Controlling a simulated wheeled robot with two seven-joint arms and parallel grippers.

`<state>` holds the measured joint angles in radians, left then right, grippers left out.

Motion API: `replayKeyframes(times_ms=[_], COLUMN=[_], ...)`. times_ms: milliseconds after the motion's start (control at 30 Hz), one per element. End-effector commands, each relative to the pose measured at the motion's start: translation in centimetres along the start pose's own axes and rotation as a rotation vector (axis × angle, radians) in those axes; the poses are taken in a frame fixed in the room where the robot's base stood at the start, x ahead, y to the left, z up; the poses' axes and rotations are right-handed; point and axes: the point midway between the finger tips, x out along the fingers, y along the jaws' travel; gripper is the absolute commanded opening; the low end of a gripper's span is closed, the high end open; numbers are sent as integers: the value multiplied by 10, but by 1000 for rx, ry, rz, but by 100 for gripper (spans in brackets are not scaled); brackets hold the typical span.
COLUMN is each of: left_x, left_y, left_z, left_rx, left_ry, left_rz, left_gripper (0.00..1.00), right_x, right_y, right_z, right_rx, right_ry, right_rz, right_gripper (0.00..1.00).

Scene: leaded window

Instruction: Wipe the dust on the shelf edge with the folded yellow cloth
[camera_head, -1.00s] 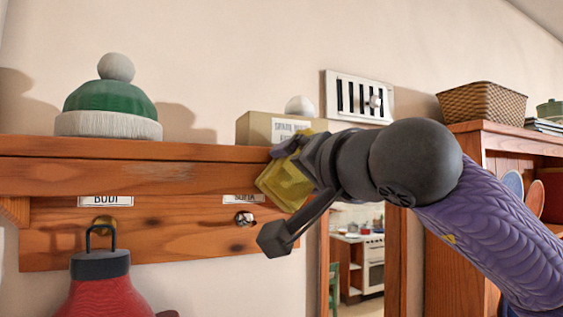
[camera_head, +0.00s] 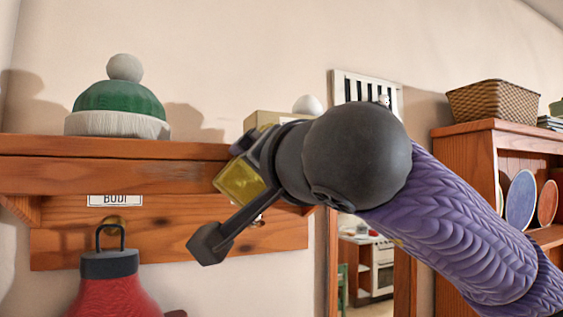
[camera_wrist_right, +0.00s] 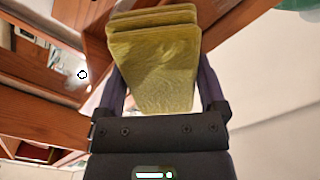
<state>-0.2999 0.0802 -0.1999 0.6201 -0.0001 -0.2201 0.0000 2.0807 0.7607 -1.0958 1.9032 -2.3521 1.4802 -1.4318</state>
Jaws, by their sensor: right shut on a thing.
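The wooden shelf's front edge (camera_head: 95,174) runs across the left half of the head view. The pale dust smear on it is hard to make out now, just left of my gripper. My right gripper (camera_head: 254,172) is at the right part of the shelf edge, shut on the folded yellow cloth (camera_head: 238,183). The wrist view shows the cloth (camera_wrist_right: 153,70) in layers between the two fingers (camera_wrist_right: 160,95). The cloth is close to the edge; I cannot tell whether it touches. My left gripper is not in view.
A green bobble hat (camera_head: 118,105) and a cardboard box (camera_head: 265,119) stand on the shelf. A red bottle-shaped object (camera_head: 110,285) hangs below from a knob. A cabinet with a wicker basket (camera_head: 492,101) stands at right. The shelf front left of my gripper is clear.

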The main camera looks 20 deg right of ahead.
Motion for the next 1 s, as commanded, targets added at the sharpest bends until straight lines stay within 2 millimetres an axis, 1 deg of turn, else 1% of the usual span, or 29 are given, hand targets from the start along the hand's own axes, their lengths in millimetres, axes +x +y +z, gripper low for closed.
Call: replayKeyframes(times_ms=[67,300,467,700,867,1000], left_x=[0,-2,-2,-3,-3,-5], left_y=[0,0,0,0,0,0], left_z=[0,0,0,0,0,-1], left_rx=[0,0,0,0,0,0], left_ry=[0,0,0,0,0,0], left_rz=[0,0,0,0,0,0], left_gripper=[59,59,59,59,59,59], right_x=[0,3,3,1,1,2], right_y=[-3,-23,-28,-48,-53,-64], right_z=[2,20,24,42,46,56], right_rx=[-1,-1,-1,-1,0,-2], right_ry=[-1,-2,-2,-2,-1,-2], right_rz=[0,0,0,-1,0,-1], right_gripper=[43,43,43,43,43,43])
